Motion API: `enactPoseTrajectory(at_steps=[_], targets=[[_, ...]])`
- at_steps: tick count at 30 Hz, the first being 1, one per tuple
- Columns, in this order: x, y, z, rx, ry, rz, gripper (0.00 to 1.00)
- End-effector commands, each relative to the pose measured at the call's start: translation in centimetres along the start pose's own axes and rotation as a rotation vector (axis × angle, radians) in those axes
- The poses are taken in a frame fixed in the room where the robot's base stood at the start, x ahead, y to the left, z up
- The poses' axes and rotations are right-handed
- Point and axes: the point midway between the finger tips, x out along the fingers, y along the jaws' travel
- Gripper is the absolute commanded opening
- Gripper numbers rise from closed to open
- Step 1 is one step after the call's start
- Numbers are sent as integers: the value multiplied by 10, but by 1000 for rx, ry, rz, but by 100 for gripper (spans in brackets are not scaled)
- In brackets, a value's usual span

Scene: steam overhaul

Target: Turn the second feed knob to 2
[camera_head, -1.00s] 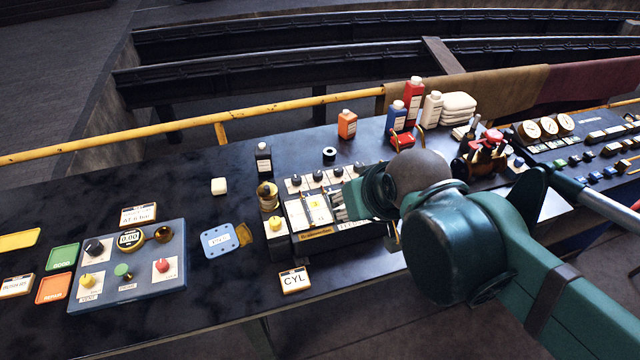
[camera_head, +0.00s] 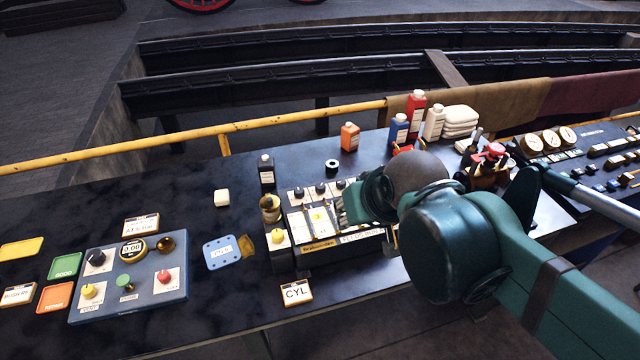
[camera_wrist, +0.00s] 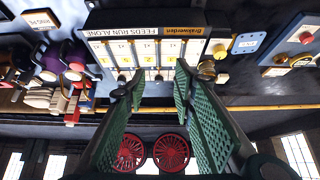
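The feed unit (camera_head: 320,246) is a dark box with a row of white dial plates and black knobs at its back. In the head view, the second knob from the left (camera_head: 320,188) shows beside my gripper (camera_head: 350,205). The wrist view shows the unit upside down, its label reading "FEEDS RUN ALONE". The knob settings are too small to read. My arm hides the unit's right part in the head view.
A blue control box (camera_head: 130,285) with colored knobs stands at the left. A yellow knob (camera_head: 277,236) and a brass cup (camera_head: 270,206) are at the unit's left end. Bottles (camera_head: 350,137) stand behind. A yellow rail (camera_head: 280,123) runs along the back.

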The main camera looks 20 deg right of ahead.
Motion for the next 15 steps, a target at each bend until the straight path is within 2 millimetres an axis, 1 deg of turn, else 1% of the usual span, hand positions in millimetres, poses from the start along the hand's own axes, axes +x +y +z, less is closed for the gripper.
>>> enactPoseTrajectory(at_steps=[5, 15], targets=[[2, 0, -19, 45, -36, 2, 27], [14, -1, -55, 148, -118, 13, 27]])
